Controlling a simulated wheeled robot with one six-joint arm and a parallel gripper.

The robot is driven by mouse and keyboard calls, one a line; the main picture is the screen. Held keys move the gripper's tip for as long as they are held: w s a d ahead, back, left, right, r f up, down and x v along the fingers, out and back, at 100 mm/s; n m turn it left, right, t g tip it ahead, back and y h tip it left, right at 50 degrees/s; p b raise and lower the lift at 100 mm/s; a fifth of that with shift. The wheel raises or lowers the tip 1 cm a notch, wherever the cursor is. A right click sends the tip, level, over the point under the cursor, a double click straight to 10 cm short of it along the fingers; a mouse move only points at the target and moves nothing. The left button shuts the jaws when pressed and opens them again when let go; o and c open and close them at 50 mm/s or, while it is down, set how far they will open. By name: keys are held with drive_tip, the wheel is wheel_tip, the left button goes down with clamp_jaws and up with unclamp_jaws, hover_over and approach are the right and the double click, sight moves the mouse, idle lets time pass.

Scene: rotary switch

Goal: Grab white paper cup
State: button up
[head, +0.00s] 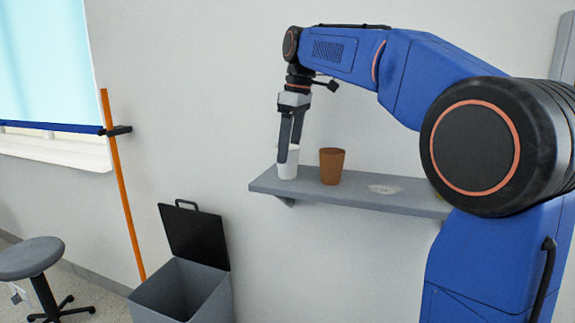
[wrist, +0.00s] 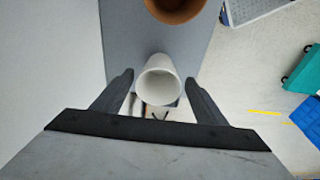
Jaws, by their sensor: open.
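The white paper cup (head: 288,168) stands upright at the left end of the grey wall shelf. In the wrist view the white cup (wrist: 158,82) shows from above, with its open rim between the two fingertips. My gripper (head: 290,155) points down at the cup from above, and its fingers overlap the cup in the head view. In the wrist view my gripper (wrist: 160,82) is open, with a finger on each side of the cup and gaps between.
A brown cup (head: 331,167) stands close to the right of the white cup on the shelf (head: 358,197). Below left are an open grey bin (head: 180,293), an orange pole (head: 122,190) and a stool (head: 30,258).

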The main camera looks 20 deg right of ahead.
sight(288, 160)
drive_tip(key=shift+w+a+f, duration=0.1)
drive_tip(key=shift+f, duration=0.85)
drive_tip(key=shift+w+a+f, duration=0.1)
drive_tip(key=shift+f, duration=0.85)
drive_tip(key=shift+c, duration=0.6)
drive_tip(key=c, duration=0.9)
drive_tip(key=shift+c, duration=0.2)
